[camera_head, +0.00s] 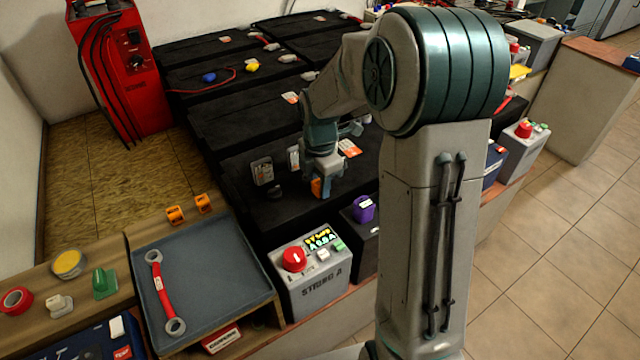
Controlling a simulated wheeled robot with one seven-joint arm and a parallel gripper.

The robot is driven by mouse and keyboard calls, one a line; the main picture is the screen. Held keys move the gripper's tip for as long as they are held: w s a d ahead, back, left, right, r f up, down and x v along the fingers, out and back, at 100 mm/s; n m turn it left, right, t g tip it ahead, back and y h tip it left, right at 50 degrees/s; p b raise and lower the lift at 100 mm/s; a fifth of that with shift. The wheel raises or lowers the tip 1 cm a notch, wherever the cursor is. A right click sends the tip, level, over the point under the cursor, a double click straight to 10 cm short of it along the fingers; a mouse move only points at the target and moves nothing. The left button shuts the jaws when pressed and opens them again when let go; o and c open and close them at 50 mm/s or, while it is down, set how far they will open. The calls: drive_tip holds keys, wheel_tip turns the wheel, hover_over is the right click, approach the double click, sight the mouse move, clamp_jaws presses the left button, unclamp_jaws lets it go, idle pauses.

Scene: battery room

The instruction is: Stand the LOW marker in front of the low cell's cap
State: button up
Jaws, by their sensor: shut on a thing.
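My gripper (321,180) is over the front black battery block (240,212), pointing down and shut on a small orange piece (317,188). This looks like the marker; its lettering is too small to read. The orange piece is at or just above the block's top; I cannot tell whether it touches. A small dark round cap (275,192) sits on the block to the left of my gripper. A clear upright plate (262,170) stands behind that cap, and another (294,157) stands further right. I cannot tell which cell is the low one.
Two orange pieces (175,215) lie on the wooden ledge at left. A blue-grey tray (205,262) holds a red-handled wrench (163,292). The grey STRING A box (314,285) with a red button and a purple padlock-like item (363,208) stand in front. A red charger (120,65) stands behind.

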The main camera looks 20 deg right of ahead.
drive_tip(key=o, duration=0.7)
drive_tip(key=shift+f, duration=0.1)
drive_tip(key=shift+c, duration=0.2)
wheel_tip(320, 180, up, 11)
drive_tip(key=p, duration=0.2)
drive_tip(key=s+m+t, duration=0.1)
drive_tip(key=s+m, duration=1.9)
drive_tip(key=m, duration=0.1)
drive_tip(key=shift+s+m+t, duration=0.3)
drive_tip(key=shift+m+t, duration=0.1)
drive_tip(key=shift+d, duration=0.1)
